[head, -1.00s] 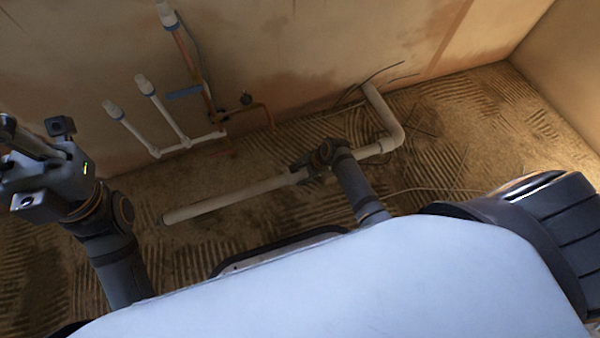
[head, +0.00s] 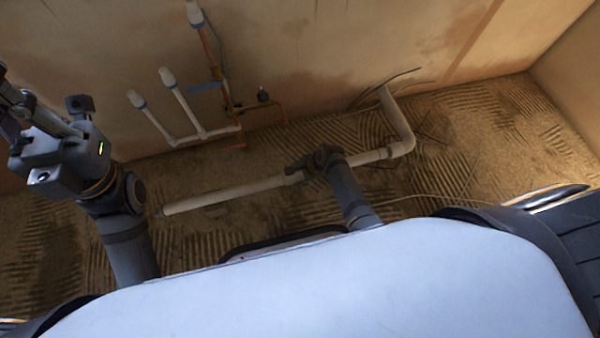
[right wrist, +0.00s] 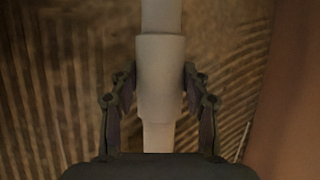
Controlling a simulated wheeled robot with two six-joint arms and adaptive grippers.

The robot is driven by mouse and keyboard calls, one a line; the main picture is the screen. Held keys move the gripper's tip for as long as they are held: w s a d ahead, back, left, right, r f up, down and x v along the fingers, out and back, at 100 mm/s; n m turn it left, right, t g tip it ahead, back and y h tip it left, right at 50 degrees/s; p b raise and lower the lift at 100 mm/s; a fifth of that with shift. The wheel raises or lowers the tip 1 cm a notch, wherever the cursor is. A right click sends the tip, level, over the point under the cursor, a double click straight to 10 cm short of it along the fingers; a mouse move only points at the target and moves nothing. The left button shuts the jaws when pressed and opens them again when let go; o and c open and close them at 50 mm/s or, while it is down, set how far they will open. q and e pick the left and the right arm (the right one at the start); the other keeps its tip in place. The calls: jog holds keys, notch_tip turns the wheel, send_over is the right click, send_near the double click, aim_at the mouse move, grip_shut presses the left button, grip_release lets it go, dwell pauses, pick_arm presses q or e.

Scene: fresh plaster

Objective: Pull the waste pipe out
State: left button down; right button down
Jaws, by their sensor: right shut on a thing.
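The white waste pipe (head: 225,194) lies low along the ridged floor in the head view, its free end at left. At right a white elbow (head: 408,141) turns up towards the wall. A collar (head: 369,155) sits between straight pipe and elbow; whether the pipe is still inside the elbow is too small to tell. My right gripper (head: 310,164) is shut on the pipe. In the right wrist view, its fingers flank a thicker white sleeve (right wrist: 161,85) on the pipe. My left gripper (head: 18,105) is raised at the left edge, away from the pipe; its fingers are partly cut off.
White capped supply pipes (head: 185,108) and a copper pipe (head: 262,106) stand at the back wall, left of my right gripper. Thin dark cables (head: 385,86) stick out near the elbow's upper end.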

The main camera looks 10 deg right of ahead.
jog(key=c, duration=0.6)
grip_release()
jog(key=shift+a, duration=0.3)
jog(key=shift+c, duration=0.2)
jog(key=shift+d, duration=0.1)
jog(key=shift+d+r, duration=0.15)
jog(key=shift+r, duration=0.1)
jog(key=v, duration=1.1)
jog(key=shift+r, duration=0.2)
